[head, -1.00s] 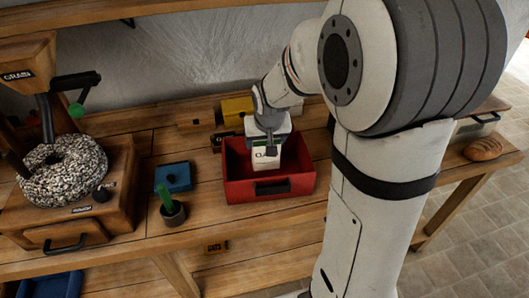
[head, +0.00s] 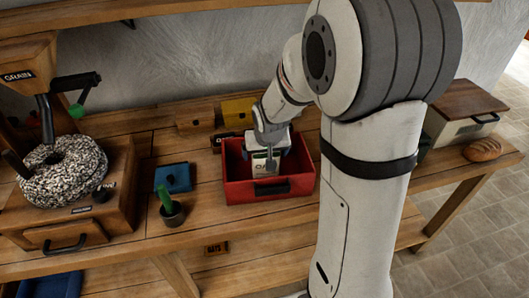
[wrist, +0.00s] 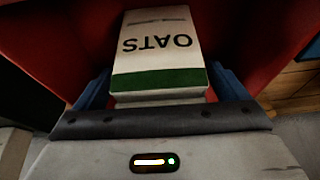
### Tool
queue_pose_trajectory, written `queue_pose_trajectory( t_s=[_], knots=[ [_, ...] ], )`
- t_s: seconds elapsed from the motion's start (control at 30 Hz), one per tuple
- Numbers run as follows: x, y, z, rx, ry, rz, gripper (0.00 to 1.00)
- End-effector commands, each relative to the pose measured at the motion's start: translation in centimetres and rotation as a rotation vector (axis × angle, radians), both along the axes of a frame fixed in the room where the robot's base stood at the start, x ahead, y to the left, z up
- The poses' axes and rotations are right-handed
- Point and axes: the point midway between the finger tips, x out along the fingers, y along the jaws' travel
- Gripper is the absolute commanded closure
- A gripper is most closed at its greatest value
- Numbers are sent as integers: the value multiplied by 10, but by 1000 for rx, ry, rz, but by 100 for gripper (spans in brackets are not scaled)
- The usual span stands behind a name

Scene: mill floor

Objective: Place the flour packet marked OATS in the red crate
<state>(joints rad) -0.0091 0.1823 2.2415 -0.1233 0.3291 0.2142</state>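The flour packet marked OATS (wrist: 158,48) is white with a green band, and its label reads upside down in the wrist view. In the head view the packet (head: 264,168) is inside the red crate (head: 270,190), partly hidden by my gripper. My gripper (head: 270,145) is over the crate, pointing down at the packet. In the wrist view its blue fingers (wrist: 160,85) stand on either side of the packet, spread, with what looks like a narrow gap at each side. The contact between packet and crate floor is hidden.
A grain mill with a round stone (head: 64,172) stands at the left. A blue packet (head: 173,177) and a small pot with a green item (head: 172,210) lie left of the crate. Yellow (head: 238,110) and brown packets stand behind. A bread loaf (head: 483,150) is at right.

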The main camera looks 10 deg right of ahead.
Motion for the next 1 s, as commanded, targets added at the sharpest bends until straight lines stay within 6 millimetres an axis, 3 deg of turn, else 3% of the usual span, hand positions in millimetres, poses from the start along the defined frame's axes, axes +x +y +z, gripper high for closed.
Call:
queue_pose_trajectory(
  t_s=[0.37,0.8,1.0],
  knots=[
    [-1,0,7,0,-2,-1,6],
    [-32,3,81,0,-6,-2,6],
    [-42,3,107,0,-4,-2,6]
  ],
)
